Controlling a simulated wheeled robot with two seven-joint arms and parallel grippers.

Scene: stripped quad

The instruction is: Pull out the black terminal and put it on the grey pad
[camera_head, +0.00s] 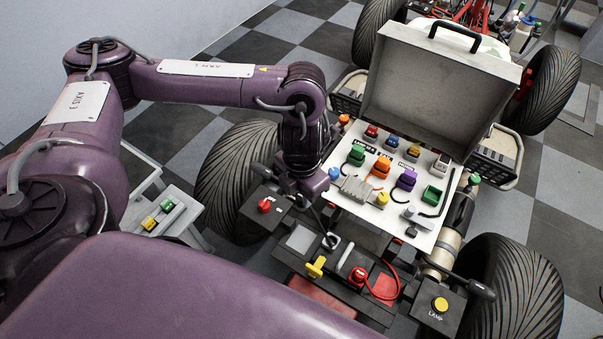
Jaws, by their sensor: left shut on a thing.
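My left gripper (325,228) reaches down from the left over the dark deck of the stripped quad, its fingers small and partly hidden by the wrist. It is shut on what looks like the black terminal (331,242), a small dark piece at a pale metal spot; whether it is still seated there I cannot tell. The grey pad (299,239) is a light grey square just left of the fingertips, and it looks bare. My right gripper is not in view.
A red terminal (357,275) with a red cable stands beside a red pad (384,287). A yellow knob (316,267) is close in front of the gripper. An open case (425,95) with a panel of coloured connectors stands behind. A lamp box (439,306) is at right.

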